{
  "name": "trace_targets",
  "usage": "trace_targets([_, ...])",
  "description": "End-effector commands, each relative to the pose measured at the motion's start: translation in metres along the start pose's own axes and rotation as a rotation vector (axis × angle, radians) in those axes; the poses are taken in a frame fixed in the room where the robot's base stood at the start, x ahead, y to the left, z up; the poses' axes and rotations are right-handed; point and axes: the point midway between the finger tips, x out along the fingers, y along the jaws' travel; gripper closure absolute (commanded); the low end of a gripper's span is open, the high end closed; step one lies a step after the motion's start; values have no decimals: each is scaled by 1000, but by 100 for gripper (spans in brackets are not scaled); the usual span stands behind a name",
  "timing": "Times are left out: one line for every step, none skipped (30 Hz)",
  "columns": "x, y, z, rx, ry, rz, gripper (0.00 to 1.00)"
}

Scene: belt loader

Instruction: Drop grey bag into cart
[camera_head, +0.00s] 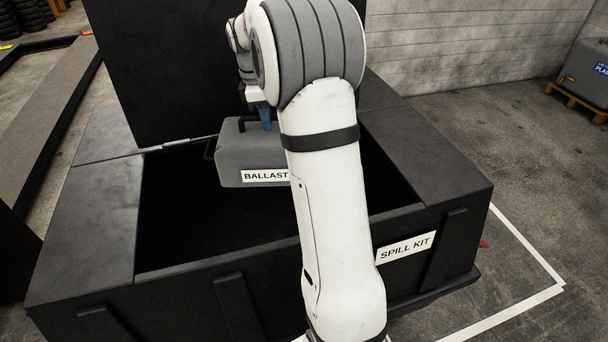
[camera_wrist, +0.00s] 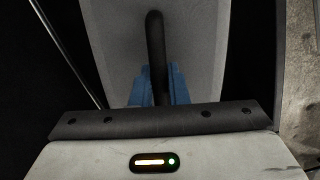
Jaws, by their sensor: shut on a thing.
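The grey bag (camera_head: 240,158) carries a white label that reads BALLAST. It hangs over the opening of a large black bin (camera_head: 88,195) labelled SPILL KIT; no other cart shows clearly. My gripper (camera_head: 265,118), with blue fingers, is shut on the bag's black handle. In the wrist view the blue fingers (camera_wrist: 160,86) close around the dark handle (camera_wrist: 155,45), with the grey bag (camera_wrist: 198,45) below. My arm hides the bag's right side in the head view. I cannot tell the exact height of the bag's underside above the bin floor.
The bin's black lid (camera_head: 150,70) stands open behind the opening. A grey object on a wooden pallet (camera_head: 582,98) is at the far right by a block wall (camera_head: 470,40). White lines (camera_head: 530,250) mark the floor around the bin. Tyres (camera_head: 25,15) are at the far left.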

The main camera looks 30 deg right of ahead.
Motion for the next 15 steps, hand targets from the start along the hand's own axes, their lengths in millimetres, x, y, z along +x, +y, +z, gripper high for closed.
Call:
trace_targets([1, 0, -2, -2, 1, 5, 100])
trace_targets([2, 0, -2, -3, 1, 5, 100])
trace_targets([5, 0, -3, -4, 1, 5, 100])
trace_targets([7, 0, -4, -5, 1, 5, 100])
trace_targets([9, 0, -5, -6, 1, 6, 100])
trace_targets([12, 0, -6, -7, 1, 6, 100])
trace_targets([15, 0, -6, -8, 1, 6, 100])
trace_targets([18, 0, -7, -8, 1, 6, 100])
trace_targets([22, -1, -8, -9, 1, 6, 100])
trace_targets([25, -1, -8, -9, 1, 6, 100])
trace_targets([28, -1, -9, -9, 1, 6, 100])
trace_targets([32, -1, -10, -10, 1, 6, 100])
trace_targets([36, -1, -10, -10, 1, 6, 100])
trace_targets([39, -1, -10, -10, 1, 6, 100])
trace_targets([42, -1, -11, -10, 1, 6, 100])
